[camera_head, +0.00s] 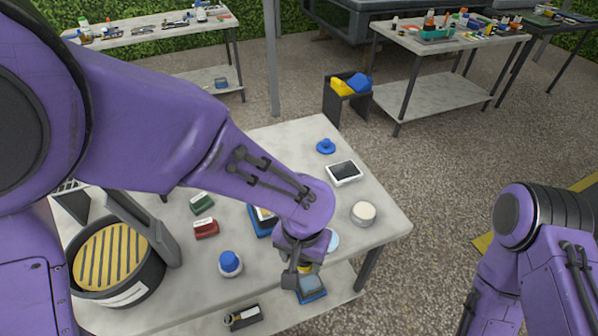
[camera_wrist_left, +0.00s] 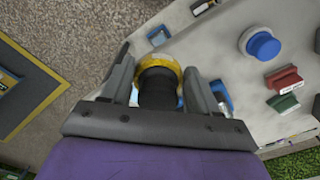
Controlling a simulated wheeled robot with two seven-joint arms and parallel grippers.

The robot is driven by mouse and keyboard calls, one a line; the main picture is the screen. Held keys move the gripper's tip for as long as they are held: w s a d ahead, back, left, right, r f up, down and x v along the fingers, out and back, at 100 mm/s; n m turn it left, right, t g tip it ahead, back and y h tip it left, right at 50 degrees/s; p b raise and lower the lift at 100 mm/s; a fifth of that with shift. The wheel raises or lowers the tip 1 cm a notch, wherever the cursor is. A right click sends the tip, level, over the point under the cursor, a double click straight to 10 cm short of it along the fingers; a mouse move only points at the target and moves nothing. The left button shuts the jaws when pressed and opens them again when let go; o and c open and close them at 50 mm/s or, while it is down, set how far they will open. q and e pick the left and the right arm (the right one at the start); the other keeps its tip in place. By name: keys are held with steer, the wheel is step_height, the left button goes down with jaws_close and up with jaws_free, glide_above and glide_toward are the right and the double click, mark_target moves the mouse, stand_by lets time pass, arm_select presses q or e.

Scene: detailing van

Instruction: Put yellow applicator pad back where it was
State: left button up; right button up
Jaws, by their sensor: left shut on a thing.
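The yellow applicator pad (camera_wrist_left: 158,66), round with a dark handle, sits between the fingers of my left gripper (camera_wrist_left: 160,88) in the left wrist view. In the head view my left gripper (camera_head: 299,277) is over the front edge of the table (camera_head: 285,150), and only a sliver of the yellow pad (camera_head: 306,267) shows. The gripper is shut on the pad. A blue tray (camera_head: 258,220) on the table is partly hidden behind my left arm. My right arm comes in at the right; its gripper is out of frame.
A blue-topped applicator (camera_head: 230,263), red brush (camera_head: 206,228), green brush (camera_head: 201,203), round tin (camera_head: 363,213), tablet (camera_head: 344,172) and small blue pad (camera_head: 326,146) stand on the table. A bucket (camera_head: 148,287) is at left.

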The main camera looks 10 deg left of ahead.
arm_select(q)
steer(key=w+a+f, duration=0.1)
steer(key=f, duration=0.1)
steer(key=w+a+f, duration=0.3)
steer(key=a+f, duration=0.1)
steer(key=shift+w+a+f, duration=0.15)
steer(key=shift+w+f, duration=0.15)
steer(key=shift+f, duration=0.05)
steer(key=f, duration=0.3)
steer(key=shift+s+a, duration=0.15)
steer(key=shift+a, duration=0.2)
steer(key=shift+w+f, duration=0.25)
steer(key=shift+f, duration=0.1)
arm_select(e)
steer(key=shift+w+f, duration=0.2)
steer(key=shift+w, duration=0.15)
arm_select(q)
steer(key=shift+s, duration=0.1)
steer(key=o, duration=0.7)
steer(key=shift+f, duration=0.15)
steer(key=o, duration=0.4)
steer(key=shift+o, duration=0.2)
step_height(320, 180, up, 12)
steer(key=shift+r, duration=0.2)
arm_select(e)
steer(key=shift+r, duration=0.4)
